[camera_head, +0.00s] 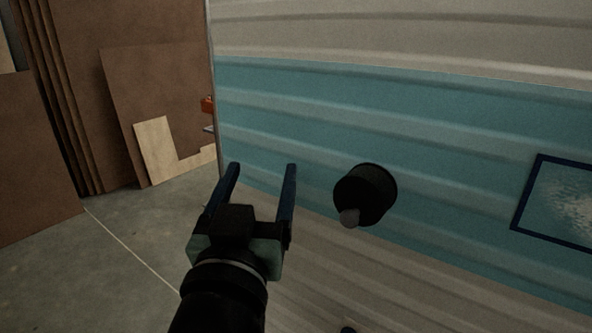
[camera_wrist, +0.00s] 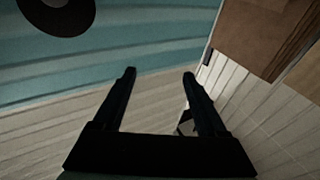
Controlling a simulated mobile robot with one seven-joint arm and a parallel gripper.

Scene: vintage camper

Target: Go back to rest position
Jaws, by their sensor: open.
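My gripper (camera_head: 262,168) is in the lower middle of the head view, its two dark fingers spread apart with nothing between them. It also shows in the wrist view (camera_wrist: 160,72), open and empty. A black round knob-like fixture (camera_head: 366,192) with a small grey tip sticks out from the camper wall (camera_head: 420,120), to the right of my gripper and apart from it. In the wrist view a dark round thing (camera_wrist: 58,14) at the top left seems to be the same fixture, cut off by the frame edge.
Brown boards (camera_head: 150,90) and a pale cut wooden piece (camera_head: 165,150) lean at the left. A dark-framed panel (camera_head: 560,205) is on the wall at the right. The grey concrete floor (camera_head: 90,280) at the lower left is clear. A small orange thing (camera_head: 208,104) shows by the camper's edge.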

